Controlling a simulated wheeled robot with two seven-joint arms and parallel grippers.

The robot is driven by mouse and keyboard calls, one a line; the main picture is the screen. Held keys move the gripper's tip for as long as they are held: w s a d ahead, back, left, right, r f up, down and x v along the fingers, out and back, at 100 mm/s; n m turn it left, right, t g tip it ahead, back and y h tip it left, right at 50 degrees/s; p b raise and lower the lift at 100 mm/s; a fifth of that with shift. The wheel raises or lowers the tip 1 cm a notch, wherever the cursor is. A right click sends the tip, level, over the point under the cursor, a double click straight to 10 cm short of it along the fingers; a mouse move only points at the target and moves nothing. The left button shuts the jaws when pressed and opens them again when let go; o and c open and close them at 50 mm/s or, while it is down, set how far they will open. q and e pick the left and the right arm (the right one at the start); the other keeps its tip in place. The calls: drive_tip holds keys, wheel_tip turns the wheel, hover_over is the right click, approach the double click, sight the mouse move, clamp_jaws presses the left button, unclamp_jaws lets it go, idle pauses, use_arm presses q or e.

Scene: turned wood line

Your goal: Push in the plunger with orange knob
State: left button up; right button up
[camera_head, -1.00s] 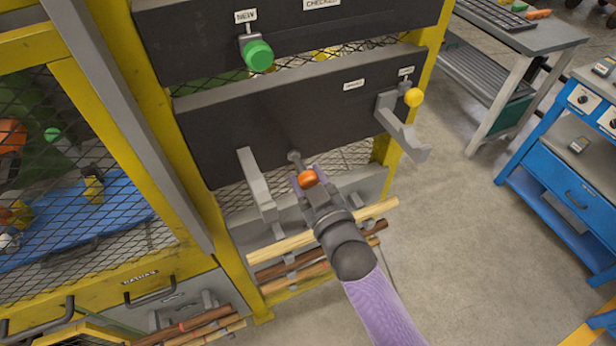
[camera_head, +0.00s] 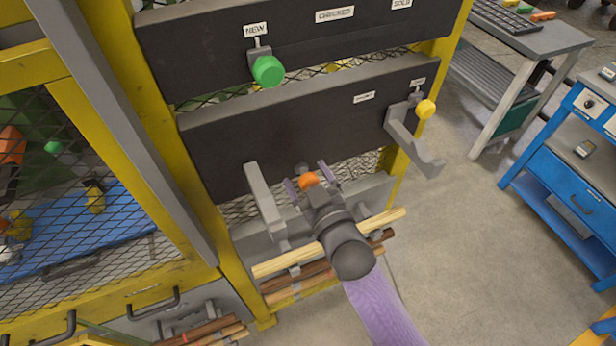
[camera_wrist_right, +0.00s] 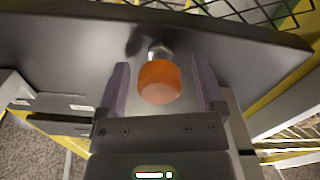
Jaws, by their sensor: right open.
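The plunger's orange knob (camera_head: 308,180) sticks out from the lower edge of the lower dark panel (camera_head: 290,125) in the head view. In the right wrist view the orange knob (camera_wrist_right: 159,82) sits on a short metallic stem (camera_wrist_right: 159,52) in front of the panel. My right gripper (camera_head: 307,177) is open, with one purple finger on each side of the knob. The wrist view shows gaps between the knob and both fingers (camera_wrist_right: 160,88). My left gripper is not in view.
Grey hooks flank the knob, one at left (camera_head: 264,195) and one at right (camera_head: 412,140). A yellow knob (camera_head: 425,109) and a green knob (camera_head: 268,71) are on the panels. Wooden rods (camera_head: 300,262) lie below. Open floor is at right (camera_head: 480,270).

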drive_tip(key=v, duration=1)
drive_tip(key=shift+p, duration=0.4)
drive_tip(key=s+d+f+m+g+h+b, duration=0.1)
drive_tip(key=s+d+f+g+b, duration=0.15)
drive_tip(key=f, duration=0.75)
drive_tip(key=s+d+f+m+g+h+b, duration=0.1)
drive_tip(key=s+d+f+g+h+b, duration=0.15)
drive_tip(key=f, duration=0.75)
drive_tip(key=s+d+f+g+h+b, duration=0.1)
drive_tip(key=s+f+g+b, duration=0.2)
drive_tip(key=f, duration=0.7)
drive_tip(key=s+d+f+m+g+h+b, duration=0.1)
drive_tip(key=s+d+f+g+b, duration=0.2)
drive_tip(key=s+f, duration=0.5)
drive_tip(key=s+d+f+m+g+h+b, duration=0.1)
drive_tip(key=s+d+f+g+b, duration=0.2)
drive_tip(key=s+f, duration=0.6)
drive_tip(key=s+d+g, duration=0.1)
drive_tip(key=s+g, duration=0.1)
drive_tip(key=s, duration=0.2)
drive_tip(key=shift+m, duration=0.4)
